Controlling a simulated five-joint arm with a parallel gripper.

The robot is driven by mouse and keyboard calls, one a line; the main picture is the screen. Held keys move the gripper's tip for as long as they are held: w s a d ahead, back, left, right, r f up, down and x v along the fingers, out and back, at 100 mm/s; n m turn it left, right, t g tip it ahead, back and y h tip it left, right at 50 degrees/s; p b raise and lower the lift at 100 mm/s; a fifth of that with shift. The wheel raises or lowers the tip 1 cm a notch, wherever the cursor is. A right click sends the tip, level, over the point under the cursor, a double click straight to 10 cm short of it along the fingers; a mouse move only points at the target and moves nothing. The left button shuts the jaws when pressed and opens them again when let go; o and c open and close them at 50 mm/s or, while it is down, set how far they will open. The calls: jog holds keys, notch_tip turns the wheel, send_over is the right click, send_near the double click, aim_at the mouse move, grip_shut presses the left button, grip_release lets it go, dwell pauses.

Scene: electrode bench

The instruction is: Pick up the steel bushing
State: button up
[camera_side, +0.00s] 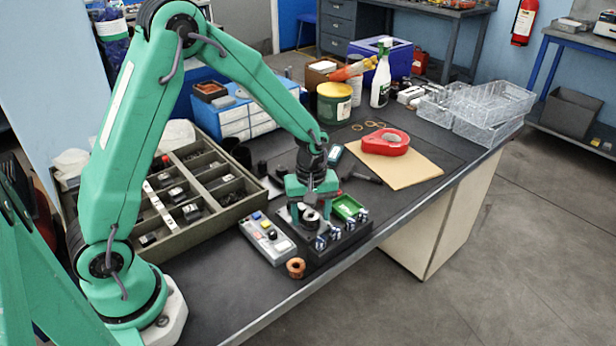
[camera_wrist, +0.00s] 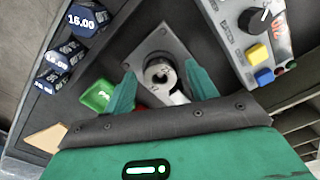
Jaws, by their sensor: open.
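The steel bushing (camera_wrist: 160,73) is a short silvery ring with a dark bore. It stands on a grey metal plate (camera_wrist: 150,50) in the wrist view. In the side view the bushing (camera_side: 311,216) shows small and partly hidden below my gripper (camera_side: 312,196). My gripper is open and points down over the plate. In the wrist view its two green fingers (camera_wrist: 160,80) lie to the left and right of the bushing, with a gap visible on both sides. I cannot tell exactly how high the fingertips are above the plate.
A control box (camera_side: 267,238) with coloured buttons stands close left. A copper-coloured ring (camera_side: 296,267) lies near the front edge. A divided tray (camera_side: 143,222) stands further left.

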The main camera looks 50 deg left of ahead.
aim_at(312, 219)
jog(key=c, duration=1.1)
jog(key=shift+o, duration=0.2)
jog(key=shift+r, duration=0.2)
jog(key=shift+r, duration=0.55)
jog(key=r, duration=0.1)
jog(key=d+r, duration=0.1)
jog(key=r, duration=0.1)
jog(key=shift+s+r, duration=0.15)
jog(key=shift+s, duration=0.05)
jog(key=s+d+r, duration=0.6)
jog(key=d, duration=0.3)
jog(key=shift+r, duration=0.15)
jog(key=shift+w+a, duration=0.1)
jog(key=shift+w, duration=0.05)
